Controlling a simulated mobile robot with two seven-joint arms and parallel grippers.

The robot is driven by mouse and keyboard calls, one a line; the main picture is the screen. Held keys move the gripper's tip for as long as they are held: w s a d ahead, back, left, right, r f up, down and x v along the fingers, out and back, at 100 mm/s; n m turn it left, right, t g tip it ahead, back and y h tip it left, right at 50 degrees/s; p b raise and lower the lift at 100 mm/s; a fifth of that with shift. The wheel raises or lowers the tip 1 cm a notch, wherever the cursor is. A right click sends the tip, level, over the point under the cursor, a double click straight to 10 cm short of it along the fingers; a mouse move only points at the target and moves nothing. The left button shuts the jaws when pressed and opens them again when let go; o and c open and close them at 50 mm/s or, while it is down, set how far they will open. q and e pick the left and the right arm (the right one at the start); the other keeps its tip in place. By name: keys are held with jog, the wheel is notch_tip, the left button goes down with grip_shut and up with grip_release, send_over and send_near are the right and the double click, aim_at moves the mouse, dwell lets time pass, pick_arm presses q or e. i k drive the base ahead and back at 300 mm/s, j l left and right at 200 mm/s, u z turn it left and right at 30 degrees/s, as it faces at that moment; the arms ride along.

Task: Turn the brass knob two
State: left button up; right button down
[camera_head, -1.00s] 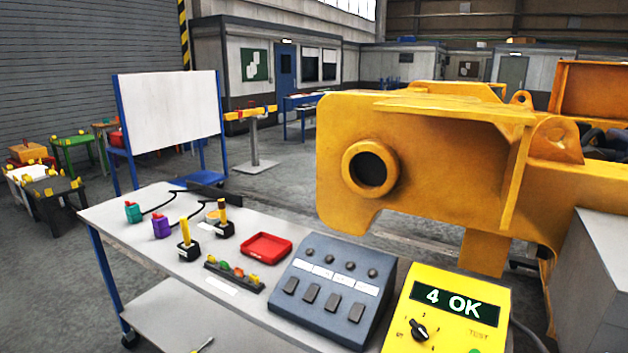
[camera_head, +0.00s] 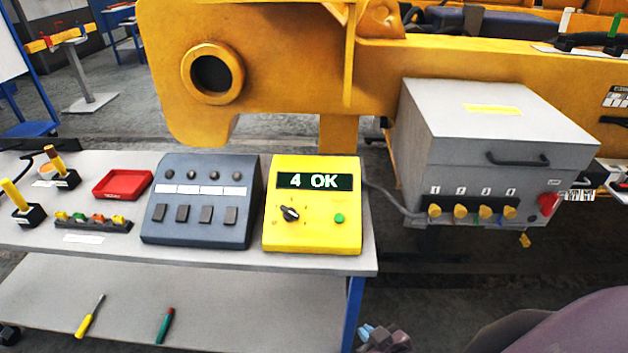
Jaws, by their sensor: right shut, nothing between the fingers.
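The grey control box (camera_head: 497,150) at the right carries a row of brass-yellow knobs along its lower front, with small number labels above them. Knob two (camera_head: 460,211) is second from the left, beside the first knob (camera_head: 434,210). My right gripper (camera_head: 369,333) shows at the bottom edge, partly cut off, with light-blue fingertips. It is shut and empty, below and left of the knobs and apart from them. My left gripper is not in view.
A bench (camera_head: 310,262) holds a yellow tester (camera_head: 335,230) reading "4 OK", a dark switch console (camera_head: 200,235) and a red tray (camera_head: 122,185). A red knob (camera_head: 548,203) sits right of the brass knobs. A cable (camera_head: 390,199) runs from tester to box.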

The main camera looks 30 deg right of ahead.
aim_at(461, 211)
jog(key=z, duration=1.9)
